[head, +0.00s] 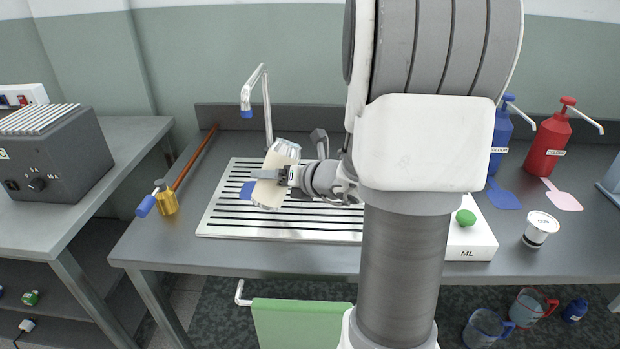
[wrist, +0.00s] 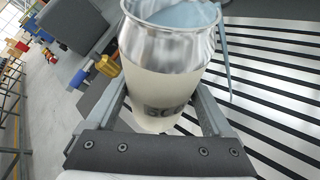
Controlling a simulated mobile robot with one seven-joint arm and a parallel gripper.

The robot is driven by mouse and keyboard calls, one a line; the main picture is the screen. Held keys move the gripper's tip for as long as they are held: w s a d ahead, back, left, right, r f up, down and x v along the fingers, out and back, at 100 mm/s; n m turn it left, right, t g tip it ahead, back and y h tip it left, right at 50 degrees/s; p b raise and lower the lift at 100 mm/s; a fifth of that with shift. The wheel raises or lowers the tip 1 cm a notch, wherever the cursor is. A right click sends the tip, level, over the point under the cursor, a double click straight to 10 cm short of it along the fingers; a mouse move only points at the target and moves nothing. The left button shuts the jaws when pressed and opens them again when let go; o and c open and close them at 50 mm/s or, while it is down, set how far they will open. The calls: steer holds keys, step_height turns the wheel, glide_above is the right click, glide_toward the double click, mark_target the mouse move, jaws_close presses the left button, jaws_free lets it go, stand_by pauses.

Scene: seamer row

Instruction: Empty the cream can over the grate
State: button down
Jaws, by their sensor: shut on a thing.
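The cream can (head: 273,188), cream-coloured with a silver top, is in my gripper (head: 268,177) above the grate. It leans, its silver top towards the upper right in the head view. My gripper is shut around its body; in the wrist view the can (wrist: 160,85) sits between both fingers (wrist: 165,115). Light blue shows inside its mouth, and a thin light-blue strip runs down beside the rim; I cannot tell what it is. The slotted metal grate (head: 225,222) lies below, and its black slots also show in the wrist view (wrist: 270,75). A blue patch (head: 247,191) shows left of the can.
A tap (head: 266,105) stands behind the grate. A white ML block (head: 475,243), a small tub (head: 541,229) and blue (head: 500,140) and red (head: 549,145) pump bottles are at right. My arm hides the grate's right part.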

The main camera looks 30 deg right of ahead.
steer(key=shift+d+m+y+p, duration=0.3)
steer(key=shift+m+p, duration=0.1)
steer(key=shift+p, duration=0.25)
steer(key=shift+a+f+m+y+p, duration=0.2)
steer(key=shift+m+y+p, duration=0.3)
steer(key=shift+p, duration=0.2)
steer(key=shift+a+f+m+y+p, duration=0.2)
steer(key=shift+m+y+p, duration=0.2)
steer(key=shift+m+p, duration=0.25)
stand_by(1.7)
steer(key=shift+a+f+m+y, duration=0.1)
steer(key=shift+f+m+y, duration=0.4)
steer(key=shift+f, duration=0.35)
stand_by(0.9)
steer(key=shift+f+m+y, duration=0.1)
steer(key=shift+m+y, duration=0.2)
steer(key=shift+m, duration=0.35)
stand_by(1.6)
stand_by(0.3)
